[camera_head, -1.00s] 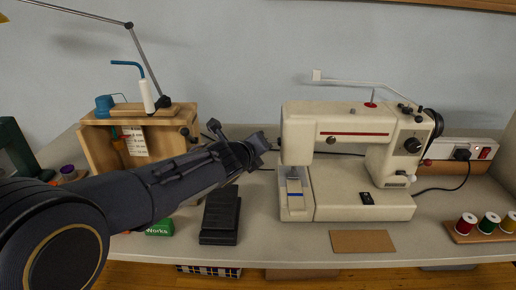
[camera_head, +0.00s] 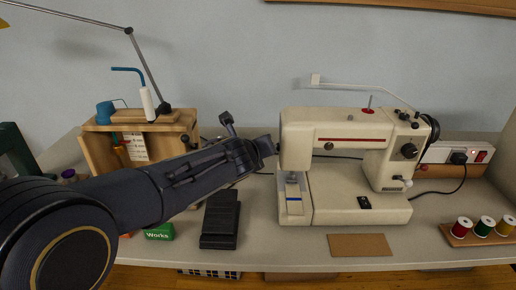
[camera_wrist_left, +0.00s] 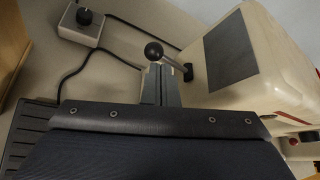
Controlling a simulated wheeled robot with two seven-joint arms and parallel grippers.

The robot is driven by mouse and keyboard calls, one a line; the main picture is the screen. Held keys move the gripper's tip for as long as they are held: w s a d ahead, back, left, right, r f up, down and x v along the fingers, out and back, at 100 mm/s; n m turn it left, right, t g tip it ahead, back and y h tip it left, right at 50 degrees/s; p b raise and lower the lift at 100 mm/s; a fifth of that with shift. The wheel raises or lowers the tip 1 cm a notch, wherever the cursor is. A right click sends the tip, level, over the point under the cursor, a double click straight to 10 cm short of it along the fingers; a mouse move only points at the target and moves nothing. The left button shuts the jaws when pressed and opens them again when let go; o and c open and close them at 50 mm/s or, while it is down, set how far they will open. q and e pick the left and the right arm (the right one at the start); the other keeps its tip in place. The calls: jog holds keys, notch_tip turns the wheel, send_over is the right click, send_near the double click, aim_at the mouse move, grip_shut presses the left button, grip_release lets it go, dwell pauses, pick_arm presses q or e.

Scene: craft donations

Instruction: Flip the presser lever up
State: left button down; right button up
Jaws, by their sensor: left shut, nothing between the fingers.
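The cream sewing machine (camera_head: 345,125) stands on the table. My left gripper (camera_head: 272,147) is at the left side of the machine head. In the wrist view its shut, empty fingers (camera_wrist_left: 161,82) are just below the ball knob and close to the lever arm; I cannot tell whether they touch. The lever is hidden in the head view. My right gripper is not in view.
A black pedal (camera_head: 220,218) and green box (camera_head: 159,231) lie left of the machine. A wooden cabinet (camera_head: 95,155) stands further left. A brown card (camera_head: 360,245) lies in front, and a thread spool tray (camera_head: 480,236) is at right. A small knobbed box (camera_wrist_left: 80,27) shows in the wrist view.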

pick_arm(q)
jog(key=shift+r+p, duration=0.2)
jog(key=shift+p, duration=0.1)
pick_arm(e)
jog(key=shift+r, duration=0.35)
